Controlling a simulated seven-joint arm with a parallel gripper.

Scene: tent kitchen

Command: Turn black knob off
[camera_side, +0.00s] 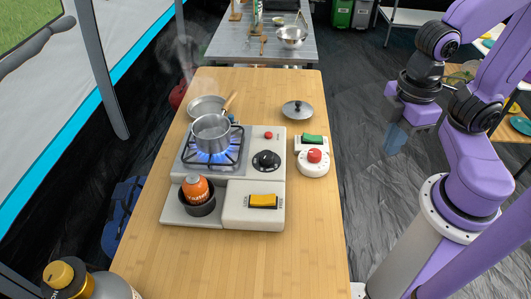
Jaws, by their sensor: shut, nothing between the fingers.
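The black knob (266,160) sits on the top right of the grey camp stove (252,176), below a small red button. A blue flame (212,157) burns under a metal pot (210,133) on the stove's burner. My gripper (394,136) hangs to the right of the table, beyond its right edge and well apart from the knob. Its fingers look faint against the dark floor; they are shut and empty.
A yellow rocker switch (263,201) and an orange canister in a black cup (196,192) are in front. The table's right front (315,235) is clear.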

